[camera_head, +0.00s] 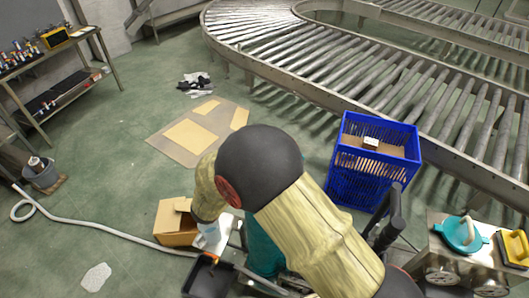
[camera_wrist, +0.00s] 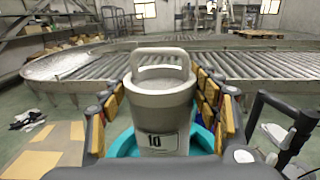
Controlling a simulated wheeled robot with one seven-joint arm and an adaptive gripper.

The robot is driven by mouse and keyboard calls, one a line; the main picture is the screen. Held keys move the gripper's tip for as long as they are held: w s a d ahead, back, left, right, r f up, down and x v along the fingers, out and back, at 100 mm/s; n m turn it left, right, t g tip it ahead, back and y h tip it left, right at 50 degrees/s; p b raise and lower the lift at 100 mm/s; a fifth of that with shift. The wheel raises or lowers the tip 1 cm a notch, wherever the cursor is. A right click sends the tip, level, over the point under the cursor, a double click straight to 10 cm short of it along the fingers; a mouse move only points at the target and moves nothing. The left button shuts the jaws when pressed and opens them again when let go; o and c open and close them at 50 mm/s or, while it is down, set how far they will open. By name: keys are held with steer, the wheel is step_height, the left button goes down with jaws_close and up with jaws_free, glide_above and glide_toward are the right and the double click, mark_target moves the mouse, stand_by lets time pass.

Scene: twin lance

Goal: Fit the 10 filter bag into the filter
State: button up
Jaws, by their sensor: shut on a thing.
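The number 10 filter bag (camera_wrist: 163,112) is a pale grey, bucket-like piece with a loop handle on top and a "10" label on its side. It stands roughly upright in the wrist view. My gripper (camera_wrist: 165,95) is shut on it, with tan-padded fingers on its left and right sides. A teal round rim, seemingly the filter (camera_wrist: 122,146), shows behind and around the bag's lower part. The bag's bottom is hidden, so I cannot tell how deep it sits. In the head view the teal filter body (camera_head: 264,257) is partly covered by my arm, which hides the bag.
A teal lid (camera_head: 460,234) lies on a metal cart (camera_head: 455,263) at the right. A blue crate (camera_head: 345,185) stands beside the roller conveyor (camera_head: 370,75). An open cardboard box (camera_head: 174,224) and a white hose (camera_head: 110,234) are on the floor at left.

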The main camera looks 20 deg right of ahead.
steer(key=shift+r+p, duration=2.05)
steer(key=shift+r, duration=0.75)
steer(key=shift+p, duration=0.45)
stand_by(0.3)
